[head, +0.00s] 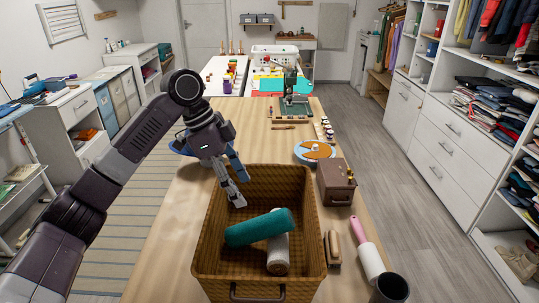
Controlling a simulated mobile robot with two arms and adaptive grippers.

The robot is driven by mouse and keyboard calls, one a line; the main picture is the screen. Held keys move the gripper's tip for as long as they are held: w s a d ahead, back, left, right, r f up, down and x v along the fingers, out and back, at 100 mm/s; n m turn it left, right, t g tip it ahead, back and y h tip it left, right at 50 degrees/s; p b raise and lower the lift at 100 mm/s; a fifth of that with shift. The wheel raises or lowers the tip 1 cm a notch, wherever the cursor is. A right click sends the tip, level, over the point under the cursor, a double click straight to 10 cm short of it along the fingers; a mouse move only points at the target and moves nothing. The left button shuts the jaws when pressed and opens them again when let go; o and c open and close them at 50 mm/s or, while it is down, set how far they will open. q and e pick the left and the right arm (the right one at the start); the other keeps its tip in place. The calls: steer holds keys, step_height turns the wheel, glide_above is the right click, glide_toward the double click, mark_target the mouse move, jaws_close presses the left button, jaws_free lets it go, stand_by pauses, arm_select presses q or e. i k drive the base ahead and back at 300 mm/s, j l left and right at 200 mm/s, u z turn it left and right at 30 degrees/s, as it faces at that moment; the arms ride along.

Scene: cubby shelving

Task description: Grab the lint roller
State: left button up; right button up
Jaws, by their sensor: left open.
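The lint roller (371,262) lies on the wooden table to the right of the brown basket, with a pink handle pointing away and a white roll toward me. A dark cup-like thing stands just below the roll's near end. My left gripper (241,190) is open and empty, with its fingers pointing down over the basket's far left part. It is well to the left of the lint roller, with the basket between them. My right gripper is not in view.
The brown basket (206,262) holds a teal roll (258,228) and a white roll (278,256). A brush (333,247) lies between basket and lint roller. A brown box (336,184) and a round blue-orange item (315,150) are beyond. The dark cup (391,289) is near the right edge.

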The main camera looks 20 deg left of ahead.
mark_target(372, 262)
steer(key=k+l, duration=1.15)
steer(key=l, duration=0.25)
